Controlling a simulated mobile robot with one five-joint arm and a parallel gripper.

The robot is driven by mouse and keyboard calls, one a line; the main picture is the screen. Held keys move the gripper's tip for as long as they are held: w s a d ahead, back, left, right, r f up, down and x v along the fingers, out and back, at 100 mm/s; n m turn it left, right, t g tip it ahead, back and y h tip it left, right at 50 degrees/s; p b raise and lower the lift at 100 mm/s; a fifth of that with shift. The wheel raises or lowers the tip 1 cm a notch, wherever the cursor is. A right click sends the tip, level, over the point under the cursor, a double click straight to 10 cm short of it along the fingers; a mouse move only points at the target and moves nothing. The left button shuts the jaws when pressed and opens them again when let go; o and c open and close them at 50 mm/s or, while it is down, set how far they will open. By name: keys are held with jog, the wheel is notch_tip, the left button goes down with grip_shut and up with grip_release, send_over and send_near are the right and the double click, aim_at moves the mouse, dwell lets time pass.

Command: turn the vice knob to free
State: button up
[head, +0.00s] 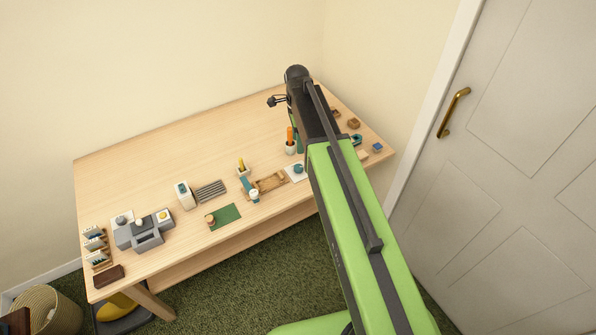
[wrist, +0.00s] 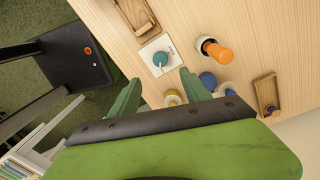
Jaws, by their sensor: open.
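A round teal knob (wrist: 160,59) with a thin pointer line sits on a white square plate (wrist: 150,47) with small dark marks, too small to read. I take it for the vice knob. In the head view the teal knob (head: 298,169) lies near the table's front edge, just left of my arm. My gripper (wrist: 160,77) is open and empty. In the wrist view its two green fingers point toward the plate, one on either side below the knob, apart from it as far as I can tell. In the head view my arm hides most of the gripper.
An orange-handled item (wrist: 217,50) stands in a white cup close right of the knob. A wooden tray (wrist: 150,22) lies beside the plate. A blue round item (wrist: 208,80) and a small wooden box (wrist: 267,95) are at right. The table's (head: 150,175) back left is clear.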

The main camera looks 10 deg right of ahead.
aim_at(299, 167)
jog(key=f+b, duration=0.3)
jog(key=f, duration=0.1)
jog(key=f+b, duration=0.7)
jog(key=f, duration=0.1)
jog(key=shift+s+f, duration=0.1)
jog(key=shift+s, duration=0.25)
jog(key=shift+c, duration=0.4)
